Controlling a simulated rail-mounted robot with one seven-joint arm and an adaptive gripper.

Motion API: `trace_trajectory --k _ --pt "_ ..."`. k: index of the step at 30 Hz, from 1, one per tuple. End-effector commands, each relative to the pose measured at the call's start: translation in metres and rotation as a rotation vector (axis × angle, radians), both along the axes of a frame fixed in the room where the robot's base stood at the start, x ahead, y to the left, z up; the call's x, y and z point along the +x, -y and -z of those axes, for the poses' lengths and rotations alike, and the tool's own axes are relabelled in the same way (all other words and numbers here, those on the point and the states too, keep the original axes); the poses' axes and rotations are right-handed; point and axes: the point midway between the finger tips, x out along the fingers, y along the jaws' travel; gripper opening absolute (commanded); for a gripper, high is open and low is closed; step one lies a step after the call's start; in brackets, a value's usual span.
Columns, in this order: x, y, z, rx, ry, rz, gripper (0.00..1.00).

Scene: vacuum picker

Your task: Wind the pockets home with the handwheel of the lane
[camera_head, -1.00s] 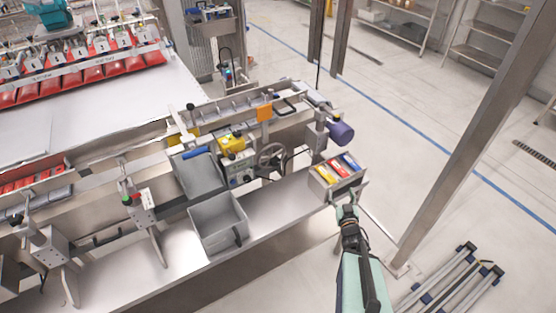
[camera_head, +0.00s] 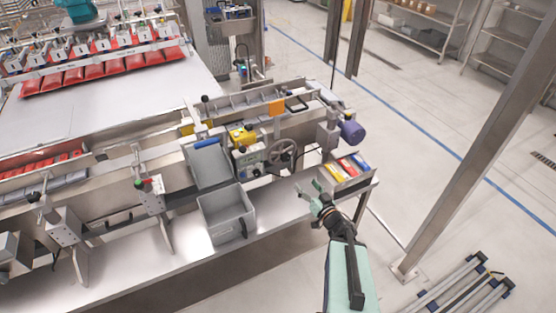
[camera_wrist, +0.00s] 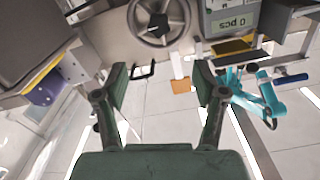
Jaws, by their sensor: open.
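The handwheel (camera_head: 281,153) is a grey spoked wheel on the front of the lane, right of a control box. In the wrist view the handwheel (camera_wrist: 158,22) shows at the top centre, with a dark hub and its upper rim cut off. The lane (camera_head: 232,117) behind it holds a row of grey divided pockets (camera_head: 252,103). My gripper (camera_head: 312,188) is open and empty, in front of and below the handwheel, apart from it. In the wrist view my gripper (camera_wrist: 161,82) has its two green fingers spread, with the wheel beyond their tips.
A bin with coloured packs (camera_head: 347,172) stands right of my gripper. A grey crate (camera_head: 227,214) stands on the shelf to the left. A purple-capped motor (camera_head: 351,132) sticks out at the lane's right end. A box with a "0 pcs" display (camera_wrist: 232,23) adjoins the wheel.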

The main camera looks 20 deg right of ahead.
Motion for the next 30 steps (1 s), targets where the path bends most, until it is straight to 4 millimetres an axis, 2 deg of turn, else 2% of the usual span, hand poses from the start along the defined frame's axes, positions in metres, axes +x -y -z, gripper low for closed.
trace_trajectory --k 10,24,30 --pt "0.027 -0.002 0.006 -0.004 0.003 0.0 0.7" --pt "0.118 -0.005 -0.001 -0.001 0.0 -0.001 0.7" --pt "0.15 -0.007 -0.001 -0.002 0.001 0.0 0.7"
